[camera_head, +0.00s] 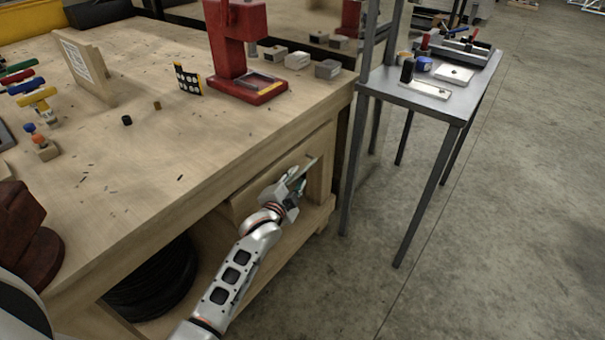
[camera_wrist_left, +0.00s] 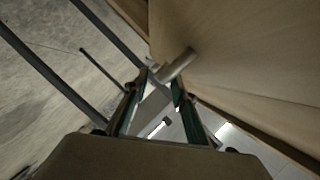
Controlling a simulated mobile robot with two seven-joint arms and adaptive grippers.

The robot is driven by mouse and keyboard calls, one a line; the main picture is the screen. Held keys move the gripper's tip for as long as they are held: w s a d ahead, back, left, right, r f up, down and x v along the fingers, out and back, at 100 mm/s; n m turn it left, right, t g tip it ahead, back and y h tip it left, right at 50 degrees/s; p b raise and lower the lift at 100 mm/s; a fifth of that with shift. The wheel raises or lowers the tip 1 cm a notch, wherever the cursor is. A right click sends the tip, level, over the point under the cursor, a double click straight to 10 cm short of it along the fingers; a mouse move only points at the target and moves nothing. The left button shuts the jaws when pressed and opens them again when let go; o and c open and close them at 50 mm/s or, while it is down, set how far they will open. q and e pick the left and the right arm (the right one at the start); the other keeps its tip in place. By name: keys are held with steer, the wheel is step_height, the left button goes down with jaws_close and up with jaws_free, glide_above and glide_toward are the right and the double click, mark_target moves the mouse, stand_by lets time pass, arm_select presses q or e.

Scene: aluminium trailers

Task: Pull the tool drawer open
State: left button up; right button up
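The tool drawer (camera_head: 257,190) is a pale wooden front under the workbench top; it looks about flush with the bench, though my arm covers part of it. Its grey bar handle (camera_head: 307,168) sticks out on the right part of the front, and it also shows in the left wrist view (camera_wrist_left: 180,63). My left gripper (camera_head: 291,184) is at the handle. In the left wrist view its two green-padded fingers (camera_wrist_left: 161,84) stand apart, with the bar across their tips. I cannot tell whether they touch it. My right gripper is not in view.
The wooden workbench (camera_head: 150,150) carries a red press (camera_head: 235,60), small blocks and tools. A grey metal table (camera_head: 440,100) stands close on the right. A black coil (camera_head: 155,285) lies on the lower shelf. The concrete floor before the drawer is clear.

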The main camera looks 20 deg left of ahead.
arm_select(q)
steer(key=shift+x, duration=1.15)
steer(key=shift+w+f+b, duration=0.15)
steer(key=shift+w+b, duration=0.25)
steer(key=shift+w, duration=0.3)
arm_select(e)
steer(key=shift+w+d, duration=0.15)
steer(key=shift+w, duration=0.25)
arm_select(q)
jaws_close()
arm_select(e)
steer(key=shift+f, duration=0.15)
arm_select(q)
steer(key=shift+d, duration=0.1)
